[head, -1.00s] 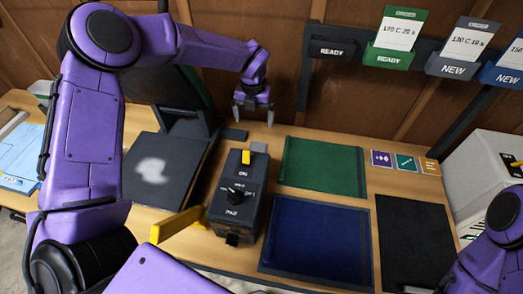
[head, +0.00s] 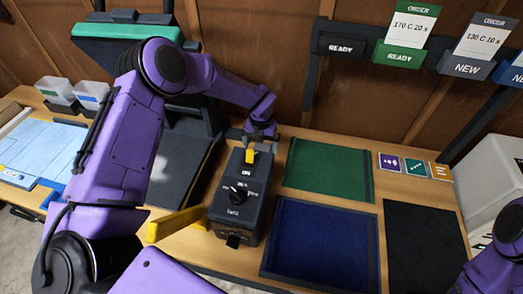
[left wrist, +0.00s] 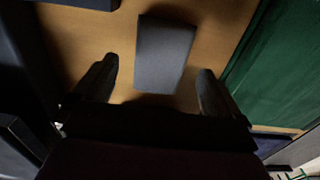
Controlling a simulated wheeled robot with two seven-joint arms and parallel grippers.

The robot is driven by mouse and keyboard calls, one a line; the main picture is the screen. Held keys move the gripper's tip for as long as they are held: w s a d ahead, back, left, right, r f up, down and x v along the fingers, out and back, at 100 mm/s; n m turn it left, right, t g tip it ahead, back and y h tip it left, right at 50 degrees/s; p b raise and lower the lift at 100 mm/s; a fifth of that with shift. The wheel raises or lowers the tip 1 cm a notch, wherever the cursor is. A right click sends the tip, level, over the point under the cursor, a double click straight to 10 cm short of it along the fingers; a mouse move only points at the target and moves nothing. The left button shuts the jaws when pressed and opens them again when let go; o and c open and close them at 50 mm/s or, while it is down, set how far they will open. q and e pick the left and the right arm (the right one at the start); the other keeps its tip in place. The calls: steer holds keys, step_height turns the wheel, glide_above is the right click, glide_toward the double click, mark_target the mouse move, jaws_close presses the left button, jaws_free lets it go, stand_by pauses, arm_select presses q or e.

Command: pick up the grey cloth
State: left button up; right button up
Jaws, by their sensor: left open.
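The grey cloth (left wrist: 164,52) is a small flat grey piece on the wooden worktop in the left wrist view. My left gripper (left wrist: 157,76) is open, with one finger on each side of the cloth's near end and a gap on both sides. I cannot tell its height above the worktop. In the head view my left gripper (head: 262,136) points down behind the black control box. There the cloth is hard to make out beside it. My right gripper is out of view; only part of my right arm shows at the lower right.
The black control box (head: 240,205) with a yellow switch stands close in front of the left gripper. A green mat (head: 328,170), a blue mat (head: 318,240) and a black mat (head: 425,245) lie to the right. A heat press (head: 180,170) stands left, partly behind my arm.

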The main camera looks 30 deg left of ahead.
arm_select(q)
step_height(320, 180, down, 2)
steer(key=shift+f, duration=0.2)
steer(key=c, duration=1.1)
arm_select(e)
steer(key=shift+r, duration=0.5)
arm_select(q)
steer(key=shift+r, duration=0.1)
steer(key=shift+w+r, duration=0.1)
steer(key=shift+r, duration=0.3)
step_height(320, 180, up, 9)
steer(key=b, duration=0.3)
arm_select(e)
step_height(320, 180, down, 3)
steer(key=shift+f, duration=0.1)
